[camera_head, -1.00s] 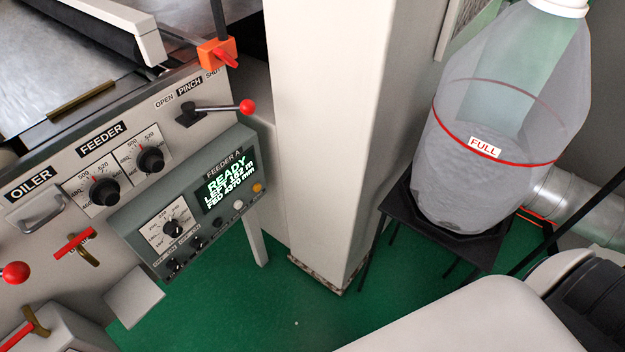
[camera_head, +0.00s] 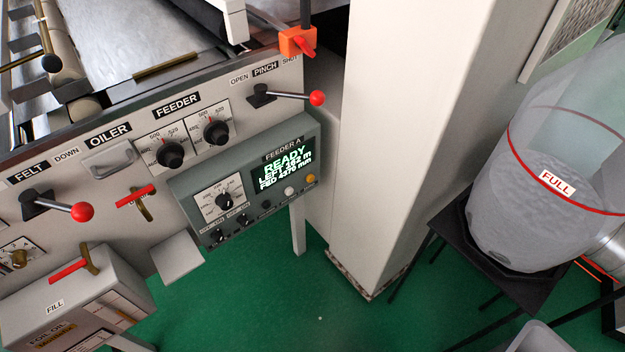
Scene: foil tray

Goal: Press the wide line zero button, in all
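The feeder control box (camera_head: 240,178) hangs on the front of the machine, left of the middle of the head view. Its lit display (camera_head: 283,168) reads READY, with a LEFT line in m and a FED line in mm below. Under the display are a black button (camera_head: 266,205), a white button (camera_head: 289,191) and an amber button (camera_head: 310,179). The print beside these buttons is too small to read, so I cannot tell which is the line zero button. A dial (camera_head: 223,200) and small toggles (camera_head: 229,226) sit to their left. Neither gripper is in view.
A red-knobbed PINCH lever (camera_head: 317,98) stands out above the box, and a FELT lever (camera_head: 82,211) at left. A white column (camera_head: 390,130) rises to the right. Green floor (camera_head: 300,305) is clear below.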

